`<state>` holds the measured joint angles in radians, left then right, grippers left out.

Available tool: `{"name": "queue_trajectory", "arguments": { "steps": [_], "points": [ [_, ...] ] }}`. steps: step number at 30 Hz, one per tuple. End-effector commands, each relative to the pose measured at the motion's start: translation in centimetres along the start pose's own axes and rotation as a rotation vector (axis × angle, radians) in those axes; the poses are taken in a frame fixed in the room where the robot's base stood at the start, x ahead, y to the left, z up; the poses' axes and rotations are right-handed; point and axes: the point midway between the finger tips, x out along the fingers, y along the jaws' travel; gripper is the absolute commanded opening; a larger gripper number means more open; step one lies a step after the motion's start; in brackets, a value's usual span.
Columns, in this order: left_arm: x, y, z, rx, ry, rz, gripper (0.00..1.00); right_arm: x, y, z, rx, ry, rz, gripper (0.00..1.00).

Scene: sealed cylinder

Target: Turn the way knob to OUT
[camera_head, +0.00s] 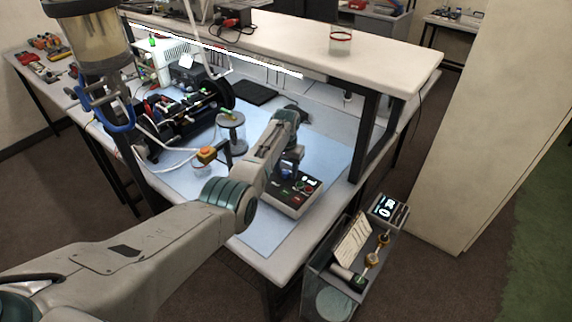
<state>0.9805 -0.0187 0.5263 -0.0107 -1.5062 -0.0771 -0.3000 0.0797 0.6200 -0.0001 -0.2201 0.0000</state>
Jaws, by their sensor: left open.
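My left arm reaches in from the lower left over the bench. My left gripper (289,170) is open, pointing down at the back left part of a grey control box (283,206). The box has a dark top with red, green and white marks; the gripper hides part of it. I cannot tell whether the jaws touch anything. A small orange block (206,154) with a knob-like top sits on the white tubing, left of my arm. A clear cylinder with a grey round top (231,120) stands behind it. I cannot read any OUT label or tell which part is the way knob. My right gripper is not in view.
A dark apparatus with a black wheel (219,94) stands at the back left of the bench. A raised shelf (390,65) runs along the back. A grey cart (318,284) with gauges stands at the front right. The blue mat (265,238) in front of the box is clear.

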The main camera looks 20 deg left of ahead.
Motion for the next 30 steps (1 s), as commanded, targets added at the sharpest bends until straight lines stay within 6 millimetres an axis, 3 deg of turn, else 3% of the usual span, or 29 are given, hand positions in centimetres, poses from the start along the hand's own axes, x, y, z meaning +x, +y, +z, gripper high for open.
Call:
{"name": "queue_trajectory", "arguments": {
  "steps": [5, 18, 23, 30],
  "points": [
    [-1.5, 0.0, -0.1, 0.000, 0.004, 0.000, 0.47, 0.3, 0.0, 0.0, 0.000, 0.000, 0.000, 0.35],
    [-9.3, 0.0, -0.1, 0.000, 0.004, -0.001, 0.47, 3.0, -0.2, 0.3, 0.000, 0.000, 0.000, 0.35],
    [-10.6, 0.0, 0.0, 0.000, 0.003, 0.000, 0.47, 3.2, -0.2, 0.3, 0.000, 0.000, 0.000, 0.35],
    [-10.8, 0.0, 0.0, 0.000, 0.002, 0.000, 0.47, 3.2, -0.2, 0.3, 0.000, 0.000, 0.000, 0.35]
  ]
}}
